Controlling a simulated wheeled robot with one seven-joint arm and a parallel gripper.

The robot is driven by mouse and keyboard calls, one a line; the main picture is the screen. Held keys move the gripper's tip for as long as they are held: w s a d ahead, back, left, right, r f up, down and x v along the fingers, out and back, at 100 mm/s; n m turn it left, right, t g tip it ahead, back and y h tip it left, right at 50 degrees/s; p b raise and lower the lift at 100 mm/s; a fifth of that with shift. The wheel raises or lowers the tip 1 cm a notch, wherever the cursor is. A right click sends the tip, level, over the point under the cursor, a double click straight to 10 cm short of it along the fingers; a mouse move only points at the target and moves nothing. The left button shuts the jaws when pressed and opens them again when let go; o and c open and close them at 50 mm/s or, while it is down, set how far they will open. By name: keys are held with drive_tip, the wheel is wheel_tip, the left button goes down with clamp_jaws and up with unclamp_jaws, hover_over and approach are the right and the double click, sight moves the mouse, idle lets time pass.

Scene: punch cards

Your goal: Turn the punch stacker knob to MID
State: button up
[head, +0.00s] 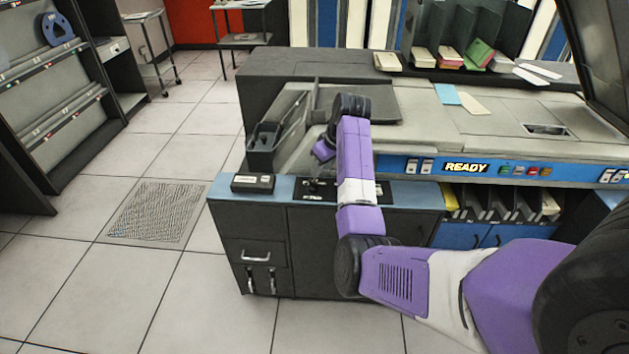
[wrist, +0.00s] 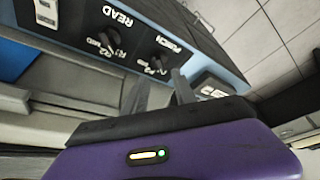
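The punch stacker knob (wrist: 155,66) is a small black knob beside the PUNCH lettering on a black panel in the wrist view. The position marks around it are too small to read, so I cannot tell its setting. My gripper (wrist: 160,77) has two dark fingers, spread with a gap between them, and holds nothing. The fingertips are close to the PUNCH knob; I cannot tell whether they touch it. In the head view my purple arm covers part of the panel, and the fingers are hard to make out.
A second black knob (wrist: 107,39) sits by the READ lettering. A black box with a white label (head: 253,183) lies on the blue ledge at the left. A dark tray (head: 272,143) stands behind it. A READY display (head: 466,168) is to the right.

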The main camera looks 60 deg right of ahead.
sight(314, 183)
drive_tip(key=shift+x, duration=3.8)
clamp_jaws()
